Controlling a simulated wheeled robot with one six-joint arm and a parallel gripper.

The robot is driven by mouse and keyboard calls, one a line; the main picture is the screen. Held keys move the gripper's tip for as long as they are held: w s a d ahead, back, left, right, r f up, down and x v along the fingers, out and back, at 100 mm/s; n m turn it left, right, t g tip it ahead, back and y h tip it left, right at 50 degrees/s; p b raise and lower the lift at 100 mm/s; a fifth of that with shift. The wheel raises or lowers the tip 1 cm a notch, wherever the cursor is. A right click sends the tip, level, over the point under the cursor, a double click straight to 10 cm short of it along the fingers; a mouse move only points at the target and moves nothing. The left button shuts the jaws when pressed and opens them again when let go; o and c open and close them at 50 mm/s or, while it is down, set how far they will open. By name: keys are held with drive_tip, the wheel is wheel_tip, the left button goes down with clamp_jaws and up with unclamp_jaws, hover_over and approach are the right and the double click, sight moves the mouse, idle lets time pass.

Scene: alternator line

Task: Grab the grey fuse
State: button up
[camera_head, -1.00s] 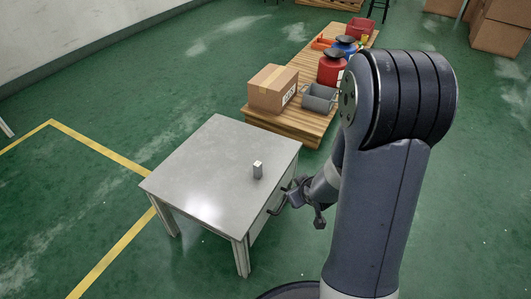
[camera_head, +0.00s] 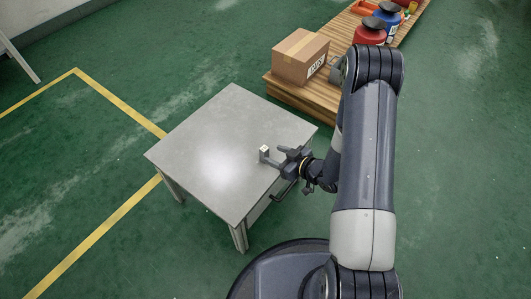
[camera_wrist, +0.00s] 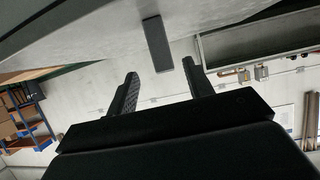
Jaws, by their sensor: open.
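The grey fuse (camera_head: 264,152) is a small upright block with a pale top. It stands on the grey table (camera_head: 205,140) near its right side. In the wrist view the fuse (camera_wrist: 157,44) shows as a dark grey bar ahead of the fingers, lying roughly in line with the gap between them. My gripper (camera_head: 275,158) is at the table's right edge, just right of the fuse and close to it. In the wrist view my gripper (camera_wrist: 161,72) has its two dark fingers spread apart with nothing between them. Whether a finger touches the fuse cannot be told.
A handle (camera_head: 283,192) juts from the table's side below my gripper. A cardboard box (camera_head: 300,57) stands on a wooden pallet (camera_head: 290,98) behind the table, with red and blue containers further back. The rest of the tabletop is clear.

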drive_tip(key=x, duration=0.2)
drive_tip(key=shift+w+a+f, duration=0.15)
drive_tip(key=shift+w, duration=0.05)
drive_tip(key=x, duration=0.1)
drive_tip(key=b+x, duration=0.1)
drive_tip(key=x, duration=0.1)
drive_tip(key=b+x, duration=0.1)
drive_tip(key=x, duration=0.1)
drive_tip(key=shift+s+a+r, duration=0.1)
drive_tip(key=shift+a+r, duration=0.15)
drive_tip(key=shift+r, duration=0.1)
drive_tip(key=c, duration=1.1)
